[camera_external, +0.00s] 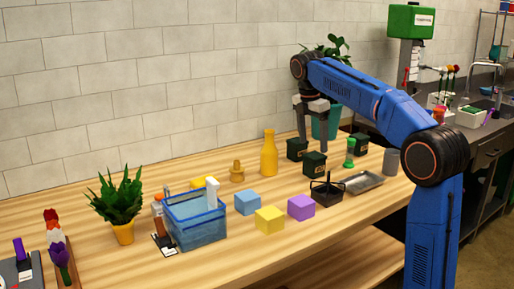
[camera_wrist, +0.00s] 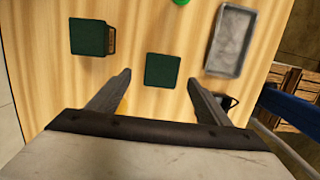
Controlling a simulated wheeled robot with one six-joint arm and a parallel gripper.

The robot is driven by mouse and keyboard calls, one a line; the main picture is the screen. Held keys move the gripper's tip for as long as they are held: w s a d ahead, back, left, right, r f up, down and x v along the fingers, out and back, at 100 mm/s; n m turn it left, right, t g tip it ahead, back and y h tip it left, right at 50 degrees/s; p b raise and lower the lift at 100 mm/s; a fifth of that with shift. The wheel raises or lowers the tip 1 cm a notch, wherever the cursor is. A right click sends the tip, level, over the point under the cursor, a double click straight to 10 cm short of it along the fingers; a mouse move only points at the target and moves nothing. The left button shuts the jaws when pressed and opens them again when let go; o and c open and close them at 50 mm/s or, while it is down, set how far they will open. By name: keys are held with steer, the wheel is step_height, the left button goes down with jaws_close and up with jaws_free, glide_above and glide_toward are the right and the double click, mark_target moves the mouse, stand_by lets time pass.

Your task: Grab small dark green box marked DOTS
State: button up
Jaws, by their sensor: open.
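Three small dark green boxes stand on the table in the external view: one at the back (camera_external: 297,149), one nearer the front (camera_external: 314,164) and one to the right (camera_external: 361,143). Their labels are too small to read, so I cannot tell which is marked DOTS. My gripper (camera_external: 311,137) is open and empty, pointing down above the first two boxes. In the wrist view, one green box top (camera_wrist: 162,71) shows between my fingertips (camera_wrist: 160,77), apparently below them. Another green box (camera_wrist: 88,37) with a handle-like or label edge lies up and left.
A grey metal tray (camera_external: 363,182), a black wire basket (camera_external: 327,191), a green bottle (camera_external: 350,152) and a grey cup (camera_external: 391,162) stand close by on the right. A yellow bottle (camera_external: 269,153) and purple block (camera_external: 301,207) are to the left. The tiled wall (camera_external: 150,90) is behind.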

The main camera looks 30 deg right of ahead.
mark_target(315, 155)
steer(key=shift+s+d+f, duration=0.1)
steer(key=shift+d+f, duration=0.1)
steer(key=shift+f, duration=0.85)
steer(key=shift+d+f, duration=0.15)
steer(key=shift+f, duration=0.95)
steer(key=shift+s+d+f, duration=0.1)
steer(key=shift+d+f, duration=0.1)
steer(key=shift+f, duration=0.85)
steer(key=c, duration=1.2)
